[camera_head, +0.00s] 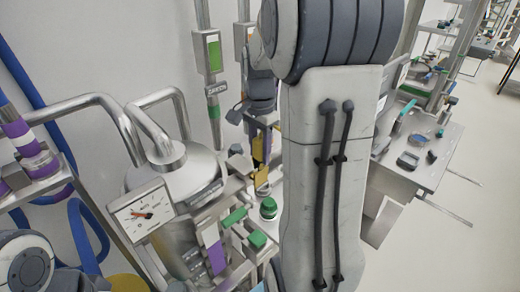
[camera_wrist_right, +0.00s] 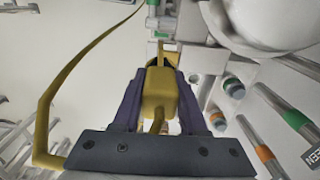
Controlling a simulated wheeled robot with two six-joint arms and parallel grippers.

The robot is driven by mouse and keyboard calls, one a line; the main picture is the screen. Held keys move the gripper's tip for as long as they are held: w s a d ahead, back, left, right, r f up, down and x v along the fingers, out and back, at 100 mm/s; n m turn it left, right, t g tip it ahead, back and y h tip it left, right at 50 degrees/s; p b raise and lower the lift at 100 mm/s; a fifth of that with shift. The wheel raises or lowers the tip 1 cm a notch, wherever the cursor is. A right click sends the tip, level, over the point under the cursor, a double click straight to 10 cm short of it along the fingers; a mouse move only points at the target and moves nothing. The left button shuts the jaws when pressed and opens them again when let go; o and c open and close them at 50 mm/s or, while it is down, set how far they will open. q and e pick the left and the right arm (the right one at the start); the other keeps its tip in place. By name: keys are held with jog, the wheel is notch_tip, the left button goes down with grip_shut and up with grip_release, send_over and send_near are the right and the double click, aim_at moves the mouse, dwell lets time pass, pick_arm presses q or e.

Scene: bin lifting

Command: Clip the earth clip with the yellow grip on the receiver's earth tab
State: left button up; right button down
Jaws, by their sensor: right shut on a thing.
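The earth clip's yellow grip (camera_wrist_right: 158,100) sits between the purple-sided fingers of my right gripper (camera_wrist_right: 160,78) in the right wrist view. The gripper is shut on it. In the head view the yellow grip (camera_head: 261,178) hangs below my right wrist, beside a steel vessel (camera_head: 190,178) that looks like the receiver. In the wrist view a large pale rounded body (camera_wrist_right: 275,22) is at the upper right. The clip's jaws are mostly hidden, and I cannot make out the earth tab. My left gripper is out of view.
A yellow cable (camera_wrist_right: 72,65) arcs across the left of the wrist view. A dial gauge (camera_head: 142,213), steel pipes (camera_head: 115,115) and green-topped fittings (camera_head: 268,208) crowd the vessel. A bench (camera_head: 440,165) with tools stands to the right; the floor beyond is clear.

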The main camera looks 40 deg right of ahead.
aim_at(260, 139)
jog(key=shift+f, duration=0.1)
jog(key=shift+f+b, duration=0.8)
jog(key=shift+f, duration=0.2)
jog(key=shift+f+b, duration=0.55)
jog(key=shift+f, duration=0.5)
dwell(0.8)
jog(key=shift+c, duration=1.8)
grip_release()
jog(key=shift+r, duration=0.4)
notch_tip(260, 139, up, 10)
jog(key=shift+f+b, duration=0.15)
jog(key=shift+b, duration=0.95)
